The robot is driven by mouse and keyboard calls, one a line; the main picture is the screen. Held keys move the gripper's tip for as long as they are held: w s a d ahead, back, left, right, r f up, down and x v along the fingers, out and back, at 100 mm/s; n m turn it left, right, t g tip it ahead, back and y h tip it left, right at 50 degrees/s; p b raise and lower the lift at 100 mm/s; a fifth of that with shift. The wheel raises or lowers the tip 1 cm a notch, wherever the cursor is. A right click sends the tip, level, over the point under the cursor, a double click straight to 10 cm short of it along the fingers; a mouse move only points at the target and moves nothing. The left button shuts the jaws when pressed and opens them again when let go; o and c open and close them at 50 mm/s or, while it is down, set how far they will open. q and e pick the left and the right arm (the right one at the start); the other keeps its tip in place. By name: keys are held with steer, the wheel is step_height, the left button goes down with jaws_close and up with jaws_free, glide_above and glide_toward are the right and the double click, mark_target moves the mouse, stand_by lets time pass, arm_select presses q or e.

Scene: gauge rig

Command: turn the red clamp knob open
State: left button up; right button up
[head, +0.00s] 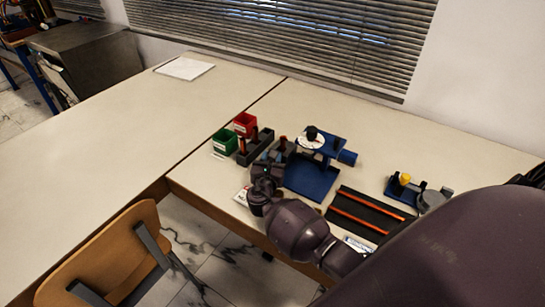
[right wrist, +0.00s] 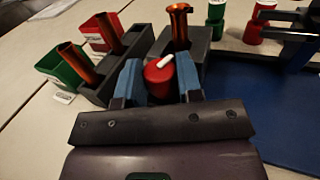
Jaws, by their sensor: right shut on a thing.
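The red clamp knob (right wrist: 158,82) is a short red cylinder with a white pointer bar on top, slanting toward the upper right in the right wrist view. It sits at the near side of a dark block (right wrist: 197,62) that also holds an upright copper-coloured tube (right wrist: 180,28). My right gripper (right wrist: 160,72) is shut on the knob, one blue finger on each side. In the head view my right gripper (head: 272,157) is at the dark block, and I cannot make out the knob clearly there. My left gripper is not in view.
A green bin (head: 224,142) and a red bin (head: 244,123) stand beside a dark rack (head: 262,139) with copper tubes. A blue stand (head: 312,180) is right of my gripper. A black tray (head: 362,215) with orange rods lies further right. The left table is mostly clear.

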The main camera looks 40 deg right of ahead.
steer(key=n+t+y, duration=0.2)
steer(key=y, duration=0.1)
steer(key=shift+s+d+p, duration=0.1)
steer(key=shift+p, duration=0.2)
steer(key=shift+n+t+y, duration=1)
steer(key=shift+n+y, duration=0.3)
steer(key=shift+y, duration=0.2)
